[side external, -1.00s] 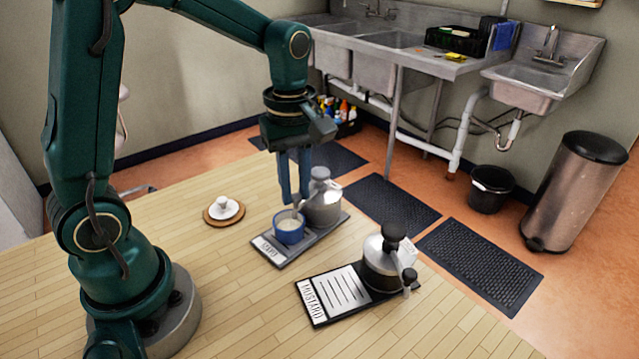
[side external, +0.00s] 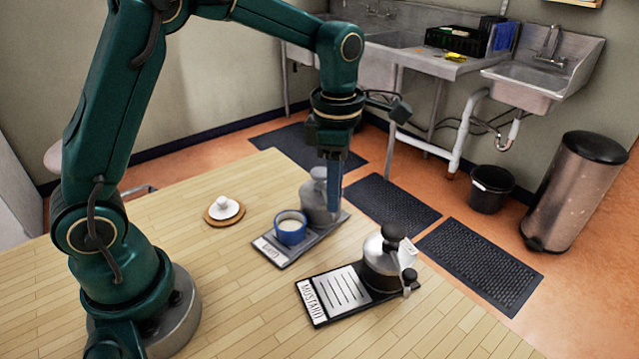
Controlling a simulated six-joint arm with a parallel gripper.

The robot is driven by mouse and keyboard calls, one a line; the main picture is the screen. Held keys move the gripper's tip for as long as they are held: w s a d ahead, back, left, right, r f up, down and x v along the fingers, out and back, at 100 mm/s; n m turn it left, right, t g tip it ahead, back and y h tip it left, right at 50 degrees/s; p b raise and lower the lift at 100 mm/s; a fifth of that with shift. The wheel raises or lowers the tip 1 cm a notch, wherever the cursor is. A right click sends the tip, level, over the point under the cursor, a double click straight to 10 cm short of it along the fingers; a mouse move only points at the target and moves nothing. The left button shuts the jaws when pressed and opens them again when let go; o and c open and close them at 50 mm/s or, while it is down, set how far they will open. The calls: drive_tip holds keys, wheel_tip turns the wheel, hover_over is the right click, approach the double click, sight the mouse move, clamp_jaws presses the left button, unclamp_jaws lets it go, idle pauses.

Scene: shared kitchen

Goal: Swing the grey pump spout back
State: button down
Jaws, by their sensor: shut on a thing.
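The grey pump (side external: 313,206), a rounded jar, stands at the back end of a grey tray (side external: 313,240). A blue cup (side external: 288,237) with pale contents stands on the tray in front of it, with nothing over its mouth. My gripper (side external: 334,208) points down at the right side of the grey pump. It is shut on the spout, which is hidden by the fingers. The front end of the tray carries a small white label.
A second pump (side external: 381,272) with a silver top stands on a dark tray (side external: 318,318) marked MUSTARD to the right. A white lidded piece (side external: 224,206) sits on a round wooden board to the left. The front left of the table (side external: 235,310) is clear.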

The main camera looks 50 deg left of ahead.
drive_tip(key=shift+w+d+n, duration=0.15)
drive_tip(key=shift+w+n, duration=0.55)
drive_tip(key=shift+n, duration=0.5)
drive_tip(key=c, duration=0.7)
unclamp_jaws()
drive_tip(key=shift+c, duration=0.2)
drive_tip(key=shift+r, duration=2.6)
